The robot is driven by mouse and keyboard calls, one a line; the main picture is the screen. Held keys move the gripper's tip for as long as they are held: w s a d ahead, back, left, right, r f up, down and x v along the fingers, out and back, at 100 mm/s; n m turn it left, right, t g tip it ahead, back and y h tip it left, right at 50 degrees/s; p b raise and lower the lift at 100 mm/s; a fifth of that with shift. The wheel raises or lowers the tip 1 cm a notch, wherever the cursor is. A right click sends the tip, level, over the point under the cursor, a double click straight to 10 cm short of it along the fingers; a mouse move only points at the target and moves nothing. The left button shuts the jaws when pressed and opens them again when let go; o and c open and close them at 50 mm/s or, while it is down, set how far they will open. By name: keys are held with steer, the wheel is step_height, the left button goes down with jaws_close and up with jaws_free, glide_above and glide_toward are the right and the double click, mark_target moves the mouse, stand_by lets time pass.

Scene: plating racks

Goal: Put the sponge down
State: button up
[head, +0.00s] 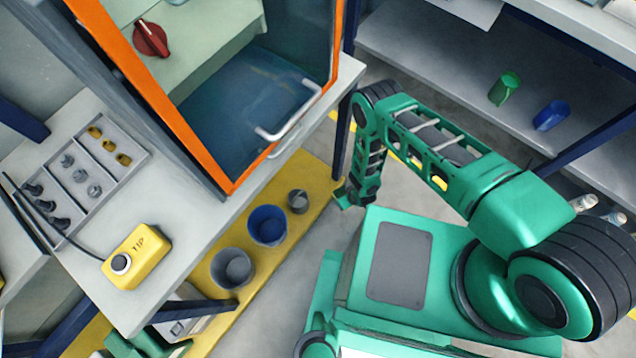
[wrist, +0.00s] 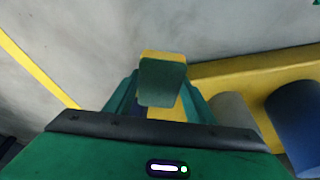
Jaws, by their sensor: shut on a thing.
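The sponge (wrist: 162,82) shows in the wrist view as a small block with a dark green face and a yellow layer. My gripper (wrist: 160,95) is shut on it, with one green finger on each side. The sponge is held above the grey floor, beside the yellow low shelf (wrist: 225,72). In the head view my gripper (head: 352,196) hangs low at the right end of the yellow shelf (head: 318,213), below the bench corner. I cannot make out the sponge in the head view.
A grey bucket (head: 233,267), a blue bucket (head: 268,226) and a smaller grey bucket (head: 298,201) stand on the yellow shelf.

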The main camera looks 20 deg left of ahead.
steer(key=w+a, duration=0.2)
steer(key=a, duration=0.2)
steer(key=w+a, duration=0.1)
steer(key=a, duration=0.4)
steer(key=w+a, duration=0.2)
steer(key=a, duration=0.2)
steer(key=shift+w+a, duration=0.35)
steer(key=shift+f, duration=1.75)
steer(key=o, duration=1.1)
steer(key=shift+f, duration=0.1)
